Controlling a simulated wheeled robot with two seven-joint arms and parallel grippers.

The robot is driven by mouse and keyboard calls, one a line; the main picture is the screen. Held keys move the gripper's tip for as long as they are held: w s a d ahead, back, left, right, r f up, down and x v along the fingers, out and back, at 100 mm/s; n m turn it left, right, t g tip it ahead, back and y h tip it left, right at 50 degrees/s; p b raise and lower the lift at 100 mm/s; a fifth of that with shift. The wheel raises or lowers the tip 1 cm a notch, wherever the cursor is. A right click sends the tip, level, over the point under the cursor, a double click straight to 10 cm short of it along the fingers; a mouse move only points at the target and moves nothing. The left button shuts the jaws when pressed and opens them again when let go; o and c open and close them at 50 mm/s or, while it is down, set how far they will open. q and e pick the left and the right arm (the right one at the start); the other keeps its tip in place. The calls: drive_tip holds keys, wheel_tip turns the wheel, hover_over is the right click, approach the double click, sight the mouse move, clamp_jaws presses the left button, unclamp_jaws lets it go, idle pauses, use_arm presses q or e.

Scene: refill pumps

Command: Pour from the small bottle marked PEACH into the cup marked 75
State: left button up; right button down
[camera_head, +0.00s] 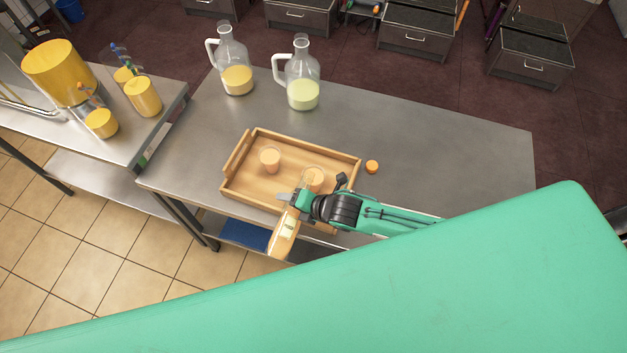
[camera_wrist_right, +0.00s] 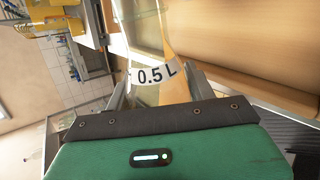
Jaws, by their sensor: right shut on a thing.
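My right gripper (camera_head: 296,203) is shut on a small bottle (camera_head: 283,238) of peach-coloured liquid, at the front edge of the wooden tray. In the right wrist view the bottle (camera_wrist_right: 150,45) sits between the fingers and a label reads 0.5 L. The bottle looks tilted; no PEACH mark is readable. Two cups stand in the tray, both with peach-coloured contents: one left of centre (camera_head: 270,158), one (camera_head: 313,178) just behind the gripper and partly hidden by it. No cup number is readable. My left gripper is not in view.
The tray (camera_head: 237,154) stands on a steel table (camera_head: 450,150). A small orange cap (camera_head: 372,167) lies right of it. Two handled jugs stand at the back, one with yellow liquid (camera_head: 236,80), one with pale green (camera_head: 303,94). Yellow containers (camera_head: 60,72) stand on the left counter.

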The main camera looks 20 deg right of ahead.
sight(287, 208)
drive_tip(key=shift+n+t+h+b, duration=0.3)
drive_tip(key=shift+n+t+h, duration=0.1)
drive_tip(key=shift+n+t, duration=0.25)
drive_tip(key=shift+a, duration=0.1)
drive_tip(key=shift+s+a+r+n+t+h, duration=0.1)
drive_tip(key=shift+s+r+n+t+h, duration=0.2)
drive_tip(key=shift+t, duration=0.25)
drive_tip(key=shift+s+a+r+n+t+b, duration=0.3)
drive_tip(key=shift+r+n+t+b, duration=0.3)
drive_tip(key=shift+t+b, duration=0.1)
drive_tip(key=shift+s+a+r+n+t+h+b, duration=0.2)
drive_tip(key=shift+r+n+t+h+b, duration=0.1)
drive_tip(key=shift+r+n+t+b, duration=0.25)
drive_tip(key=shift+s+a+r+n+t+h+b, duration=0.1)
drive_tip(key=shift+s+r+n+t+h+b, duration=0.15)
drive_tip(key=shift+t+b, duration=0.3)
drive_tip(key=shift+s+a+r+n+t+b, duration=0.2)
drive_tip(key=shift+r+n+t+b, duration=0.2)
drive_tip(key=shift+r+n+b, duration=0.15)
drive_tip(key=shift+r+h, duration=0.25)
drive_tip(key=shift+r, duration=0.05)
